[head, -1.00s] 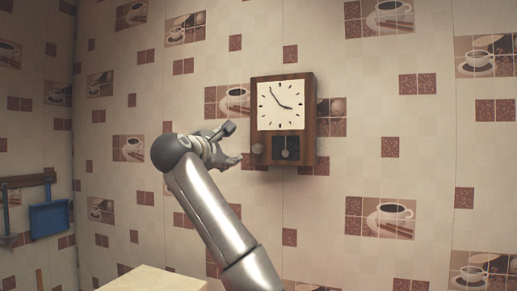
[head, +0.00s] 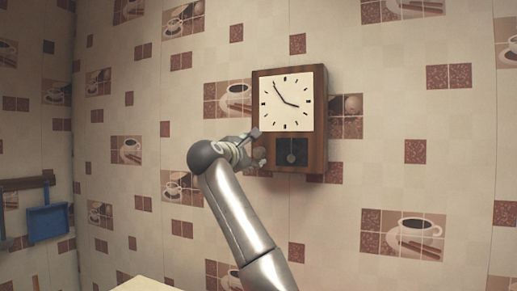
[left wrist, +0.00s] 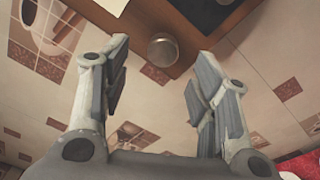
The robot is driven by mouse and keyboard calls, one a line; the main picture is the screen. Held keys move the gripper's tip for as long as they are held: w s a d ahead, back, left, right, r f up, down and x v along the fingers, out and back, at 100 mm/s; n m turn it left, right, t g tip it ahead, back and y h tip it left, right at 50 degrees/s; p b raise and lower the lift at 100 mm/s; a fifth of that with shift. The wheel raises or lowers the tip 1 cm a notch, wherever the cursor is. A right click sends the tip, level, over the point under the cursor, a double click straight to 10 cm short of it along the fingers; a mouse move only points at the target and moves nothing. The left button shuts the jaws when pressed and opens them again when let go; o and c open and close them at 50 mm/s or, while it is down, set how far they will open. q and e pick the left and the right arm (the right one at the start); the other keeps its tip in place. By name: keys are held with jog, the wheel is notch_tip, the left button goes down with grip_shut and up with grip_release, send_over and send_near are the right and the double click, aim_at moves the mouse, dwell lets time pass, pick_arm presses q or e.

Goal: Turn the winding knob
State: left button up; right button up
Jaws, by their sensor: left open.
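A brown wooden wall clock (head: 319,110) with a white dial hangs on the tiled-pattern wall. Its round winding knob (head: 260,154) sits at the lower left of the case, and shows as a grey disc in the left wrist view (left wrist: 163,50). My left gripper (head: 257,147) is at the clock's lower left side, close to the knob. In the left wrist view my left gripper (left wrist: 160,65) is open, its fingers on either side of the knob's line, with the knob just beyond the fingertips. No contact shows. My right gripper is not in view.
A dark window with a small pendulum (head: 291,157) is on the clock's lower front, right of the knob. A blue dustpan (head: 47,222) hangs on the left wall. A pale surface (head: 146,284) shows at the bottom. The wall around the clock is clear.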

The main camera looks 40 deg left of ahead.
aim_at(258, 153)
pick_arm(q)
jog(key=p+x, duration=0.1)
jog(key=x, duration=0.4)
jog(key=shift+w+a+f, duration=0.1)
jog(key=shift+w+f, duration=0.05)
jog(key=shift+f, duration=0.05)
jog(key=shift+w+a+p, duration=0.1)
jog(key=shift+w+p, duration=0.25)
jog(key=shift+w+a, duration=0.1)
jog(key=shift+w, duration=0.15)
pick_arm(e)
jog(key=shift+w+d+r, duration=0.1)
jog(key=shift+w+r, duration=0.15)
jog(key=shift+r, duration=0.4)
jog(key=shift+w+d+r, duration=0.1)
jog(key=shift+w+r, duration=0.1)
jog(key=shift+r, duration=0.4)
pick_arm(q)
jog(key=c, duration=1)
jog(key=shift+c, duration=0.2)
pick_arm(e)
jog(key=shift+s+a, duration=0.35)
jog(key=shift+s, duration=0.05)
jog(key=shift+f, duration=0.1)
